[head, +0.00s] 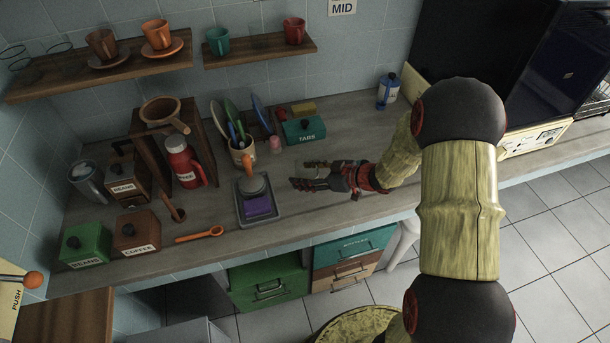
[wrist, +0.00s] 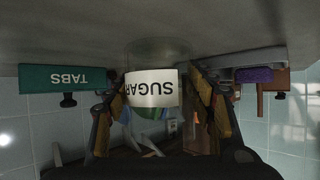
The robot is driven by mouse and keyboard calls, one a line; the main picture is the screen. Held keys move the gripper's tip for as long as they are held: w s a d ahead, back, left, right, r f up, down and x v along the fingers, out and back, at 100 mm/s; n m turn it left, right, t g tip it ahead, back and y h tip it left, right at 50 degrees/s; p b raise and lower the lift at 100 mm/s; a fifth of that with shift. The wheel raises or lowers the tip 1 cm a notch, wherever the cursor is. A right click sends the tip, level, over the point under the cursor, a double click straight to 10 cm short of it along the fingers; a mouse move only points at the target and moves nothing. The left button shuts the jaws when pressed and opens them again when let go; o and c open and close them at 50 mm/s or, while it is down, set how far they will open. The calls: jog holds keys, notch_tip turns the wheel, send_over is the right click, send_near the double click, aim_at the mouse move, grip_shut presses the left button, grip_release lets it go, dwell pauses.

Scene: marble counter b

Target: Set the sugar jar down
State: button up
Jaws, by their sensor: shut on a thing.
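The sugar jar (wrist: 151,88) is a clear glass jar with a white SUGAR label. In the wrist view it sits upright relative to the counter, though the picture is upside down. My gripper (wrist: 158,100) has a finger on each side of the jar and is shut on it. In the head view my gripper (head: 312,180) is low over the counter (head: 345,205), right of the grey tray; the glass jar is hard to make out there. I cannot tell whether the jar's base touches the counter.
A grey tray (head: 271,214) with a purple sponge (head: 258,206) lies left of my gripper. A teal TABS box (head: 304,130) stands behind it, beside a dish rack with plates. The counter's front strip is clear nearby.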

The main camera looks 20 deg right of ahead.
jog(key=shift+f, duration=0.1)
jog(key=o, duration=1.6)
jog(key=shift+o, duration=0.4)
jog(key=shift+f, duration=0.1)
